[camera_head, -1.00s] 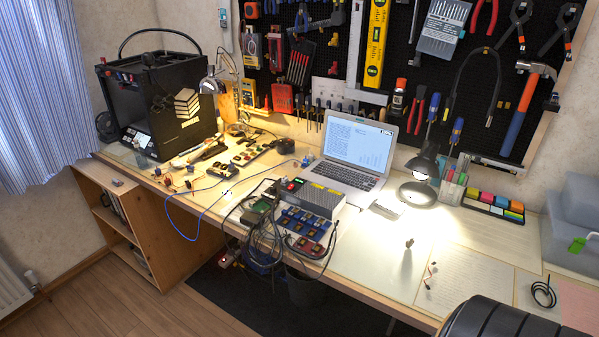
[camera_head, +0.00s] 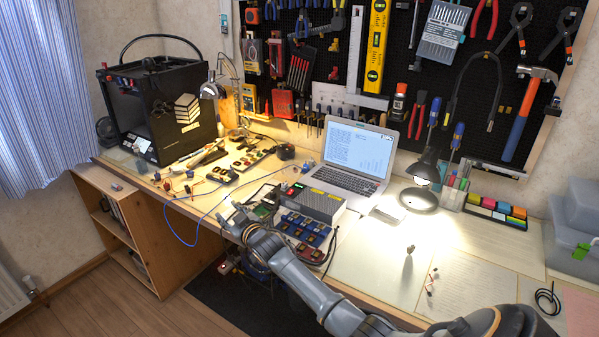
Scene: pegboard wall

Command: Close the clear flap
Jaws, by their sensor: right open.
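I cannot make out a clear flap at this size. A grey box (camera_head: 318,202) with a small red and green front sits at the middle of the bench. A panel of blue and red modules (camera_head: 303,230) lies in front of it. My right arm comes in from the lower right and passes in front of these. My right gripper (camera_head: 232,212) is open over the bench's front edge, left of the grey box, and hides part of the cables and boards there. Whether it touches anything cannot be told. My left gripper is not in view.
A laptop (camera_head: 350,163) stands open behind the grey box. A lit desk lamp (camera_head: 422,170) is to its right, and a black 3D printer (camera_head: 165,110) at the far left. Loose wires (camera_head: 200,205) lie left of my gripper.

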